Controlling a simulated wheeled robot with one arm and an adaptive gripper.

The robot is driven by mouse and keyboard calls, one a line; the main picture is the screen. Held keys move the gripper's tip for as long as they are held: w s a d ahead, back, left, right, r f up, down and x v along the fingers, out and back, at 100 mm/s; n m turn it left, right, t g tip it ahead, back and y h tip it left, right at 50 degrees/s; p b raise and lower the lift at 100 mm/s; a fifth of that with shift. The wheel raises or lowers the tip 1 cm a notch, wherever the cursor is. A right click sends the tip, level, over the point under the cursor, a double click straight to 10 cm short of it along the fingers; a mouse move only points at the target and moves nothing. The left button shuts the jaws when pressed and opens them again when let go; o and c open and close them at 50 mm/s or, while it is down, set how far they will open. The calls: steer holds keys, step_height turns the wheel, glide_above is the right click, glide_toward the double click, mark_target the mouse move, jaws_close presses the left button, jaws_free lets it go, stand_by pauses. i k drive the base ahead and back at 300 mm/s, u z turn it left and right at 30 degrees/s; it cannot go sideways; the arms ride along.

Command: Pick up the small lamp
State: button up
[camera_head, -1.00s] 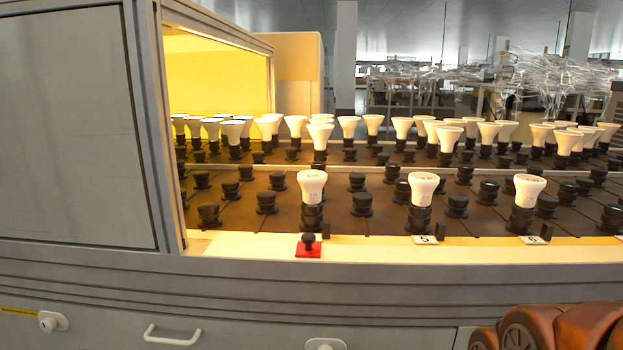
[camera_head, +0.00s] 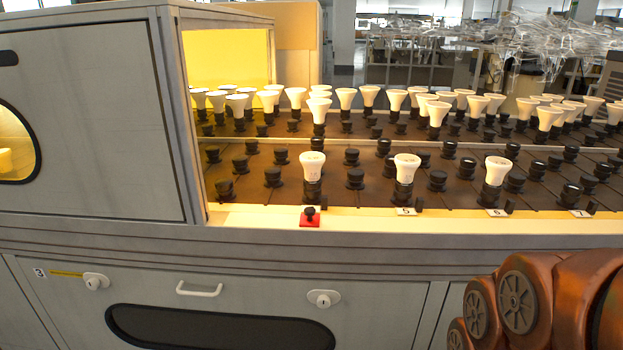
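Several white lamps stand upright in black sockets on the brown bench top. In the front row, one lamp (camera_head: 312,165) is at the left behind a red tag. A second lamp (camera_head: 406,168) stands to its right behind a number card. A third lamp (camera_head: 496,171) is further right. From this view I cannot tell which one is the small lamp. My gripper is not in view; only orange-brown links of my arm show at the lower right.
A red tag with a black knob (camera_head: 310,217) sits on the front ledge (camera_head: 260,216). A grey cabinet (camera_head: 90,120) closes off the left side. Many empty black sockets (camera_head: 355,178) stand between the lamps. Drawers with a white handle (camera_head: 199,289) are below.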

mark_target(313, 162)
steer(key=k, duration=1)
steer(key=u, duration=0.7)
steer(key=i, duration=0.75)
steer(key=u, duration=0.6)
steer(key=i, duration=0.75)
steer(key=z, duration=0.05)
